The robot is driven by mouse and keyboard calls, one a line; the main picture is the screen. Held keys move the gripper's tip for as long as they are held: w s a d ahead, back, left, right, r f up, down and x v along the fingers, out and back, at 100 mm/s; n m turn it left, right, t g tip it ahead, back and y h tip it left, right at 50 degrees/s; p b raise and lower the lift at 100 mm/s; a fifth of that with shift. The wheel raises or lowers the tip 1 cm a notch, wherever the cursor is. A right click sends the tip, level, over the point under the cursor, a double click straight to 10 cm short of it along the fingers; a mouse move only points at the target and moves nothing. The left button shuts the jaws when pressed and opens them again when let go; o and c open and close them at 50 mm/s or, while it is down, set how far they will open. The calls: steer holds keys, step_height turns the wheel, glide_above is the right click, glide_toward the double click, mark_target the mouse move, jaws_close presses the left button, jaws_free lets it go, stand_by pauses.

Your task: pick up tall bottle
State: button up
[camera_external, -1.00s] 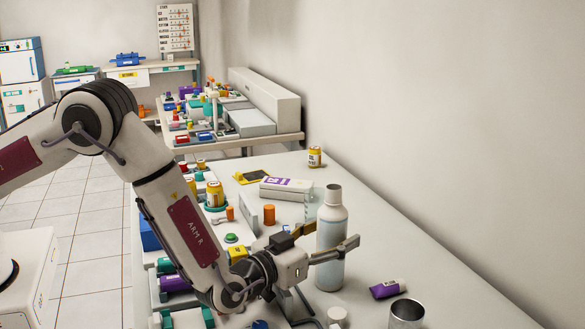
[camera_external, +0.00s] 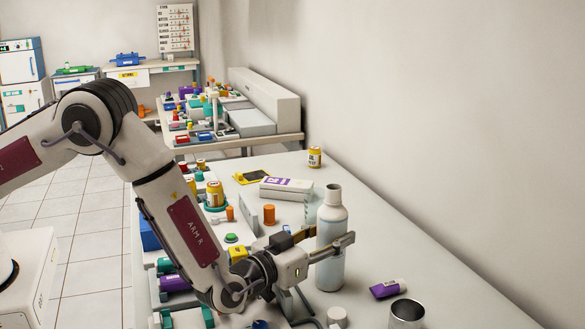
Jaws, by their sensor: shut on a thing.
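The tall bottle (camera_external: 331,222) is white-grey with a narrower neck and stands upright on the white table. My gripper (camera_external: 334,244) reaches it from the left, with one finger in front of the bottle and the other at its far left side. The fingers are shut on the bottle's body at about mid-height. The bottle's base appears at table level; I cannot tell any gap beneath it. The far finger is partly hidden behind the bottle.
The table's right side is clear to the wall.

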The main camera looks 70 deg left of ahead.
mark_target(329, 192)
steer(key=shift+r, duration=5)
